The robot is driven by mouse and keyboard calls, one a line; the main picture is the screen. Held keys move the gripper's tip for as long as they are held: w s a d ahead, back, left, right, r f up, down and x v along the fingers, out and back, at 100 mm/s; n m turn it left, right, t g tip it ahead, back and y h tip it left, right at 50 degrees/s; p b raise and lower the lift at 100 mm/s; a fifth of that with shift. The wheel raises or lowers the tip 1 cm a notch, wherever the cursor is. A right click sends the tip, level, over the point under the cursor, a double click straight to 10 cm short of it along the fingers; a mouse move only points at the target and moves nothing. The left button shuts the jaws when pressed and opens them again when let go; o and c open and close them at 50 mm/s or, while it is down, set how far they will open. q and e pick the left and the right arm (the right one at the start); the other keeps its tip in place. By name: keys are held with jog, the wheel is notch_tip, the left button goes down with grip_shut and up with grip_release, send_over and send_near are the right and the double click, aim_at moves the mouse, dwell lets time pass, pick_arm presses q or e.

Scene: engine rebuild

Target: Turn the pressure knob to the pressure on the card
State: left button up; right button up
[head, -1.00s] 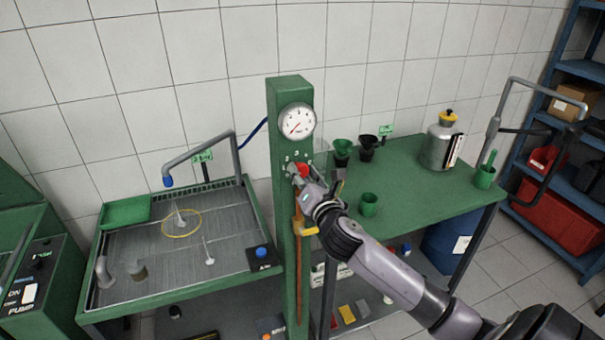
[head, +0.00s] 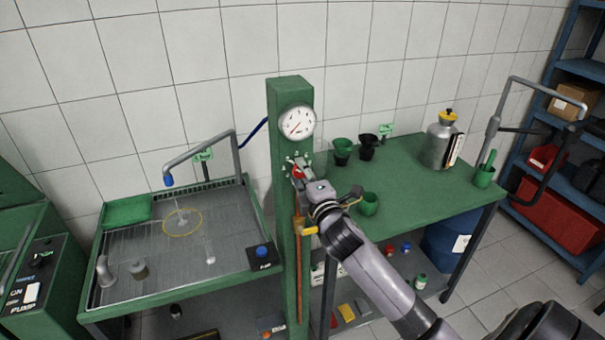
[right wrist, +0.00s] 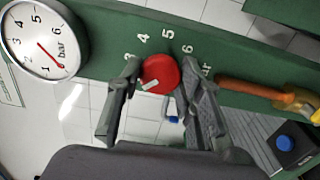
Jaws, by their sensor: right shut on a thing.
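The red pressure knob (head: 298,172) is on the front of the green column (head: 291,91), below the round white gauge (head: 297,122). My right gripper (right wrist: 163,82) is shut on the knob, with one finger on each side of it in the right wrist view. The knob (right wrist: 160,71) carries a white mark toward the lower left there. The numbers 3 to 6 show around it; lower ones are hidden by a finger. The gauge needle points to the low end. A small green card (head: 203,155) stands behind the wash tray; its writing is too blurred to read. My left gripper is not in view.
A wash tray (head: 235,262) with a bent spout stands left of the column. The green bench (head: 410,180) at the right holds funnels, a green cup (head: 368,204) and a metal can (head: 440,145). An orange-brown handle (head: 298,260) hangs below the knob.

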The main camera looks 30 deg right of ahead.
jog(key=m+p, duration=0.1)
jog(key=m, duration=0.7)
jog(key=shift+m, duration=0.3)
jog(key=shift+f+m, duration=0.1)
jog(key=shift+m, duration=0.2)
jog(key=o, duration=1.2)
jog(key=shift+c, duration=0.2)
jog(key=v, duration=1.2)
